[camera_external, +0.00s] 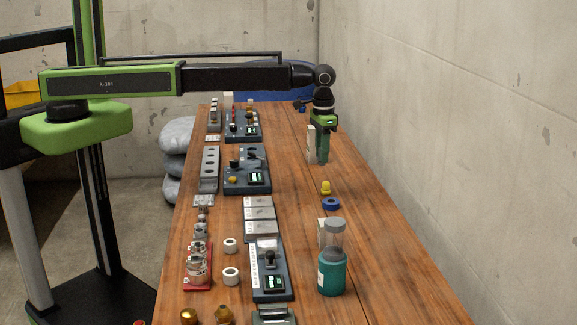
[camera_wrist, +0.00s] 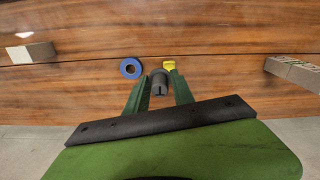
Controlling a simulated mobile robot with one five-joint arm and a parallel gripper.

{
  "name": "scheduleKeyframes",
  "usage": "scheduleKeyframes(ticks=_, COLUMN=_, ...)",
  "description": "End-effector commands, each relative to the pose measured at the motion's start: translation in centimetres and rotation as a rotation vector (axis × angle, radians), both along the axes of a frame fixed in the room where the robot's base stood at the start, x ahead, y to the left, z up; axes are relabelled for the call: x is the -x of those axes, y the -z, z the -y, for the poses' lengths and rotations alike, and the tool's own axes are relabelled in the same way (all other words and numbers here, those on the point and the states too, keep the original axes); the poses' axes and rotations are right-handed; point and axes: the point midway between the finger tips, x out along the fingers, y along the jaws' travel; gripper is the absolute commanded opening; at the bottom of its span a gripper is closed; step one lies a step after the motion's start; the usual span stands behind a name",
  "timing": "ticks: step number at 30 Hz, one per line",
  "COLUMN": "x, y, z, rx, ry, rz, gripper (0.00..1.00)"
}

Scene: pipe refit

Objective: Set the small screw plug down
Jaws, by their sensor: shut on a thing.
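My gripper (camera_wrist: 159,76) is shut, its two green fingers on either side of a small dark grey cylinder (camera_wrist: 160,86) with a slot in its face; it looks like the small screw plug. In the external view my gripper (camera_external: 322,158) points down at the far right part of the bench, and the plug cannot be made out there. How far the plug is above the wood is hard to tell. In the wrist view a blue ring (camera_wrist: 131,68) lies left of the fingertips and a yellow piece (camera_wrist: 169,65) just beyond them.
A wooden bench (camera_external: 380,240) carries dark device panels (camera_external: 247,178) on its left side. A teal bottle (camera_external: 332,272) stands nearer the camera. A pale block (camera_external: 311,143) is beside my gripper. Bare wood lies along the right edge, with a wall beyond.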

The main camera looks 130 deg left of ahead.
Motion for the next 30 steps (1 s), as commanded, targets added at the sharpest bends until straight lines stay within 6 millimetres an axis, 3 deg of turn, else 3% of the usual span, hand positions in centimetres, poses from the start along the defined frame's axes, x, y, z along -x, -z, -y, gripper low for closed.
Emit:
scheduleKeyframes(ticks=3, x=1.5, y=0.0, z=-1.7, rx=0.000, ry=-0.028, rz=0.000, gripper=0.00)
scheduleKeyframes(ticks=8, x=1.9, y=0.1, z=-2.1, rx=0.000, ry=-0.035, rz=0.000, gripper=0.00)
scheduleKeyframes(ticks=11, x=2.1, y=1.1, z=-3.3, rx=0.000, ry=-0.036, rz=0.000, gripper=0.00)
scheduleKeyframes(ticks=18, x=3.6, y=5.3, z=-9.3, rx=0.000, ry=-0.037, rz=0.000, gripper=0.00)
scheduleKeyframes(ticks=22, x=4.3, y=6.7, z=-12.0, rx=0.000, ry=-0.035, rz=0.000, gripper=0.00)
scheduleKeyframes(ticks=30, x=4.8, y=7.1, z=-13.3, rx=0.000, ry=-0.033, rz=0.000, gripper=0.00)
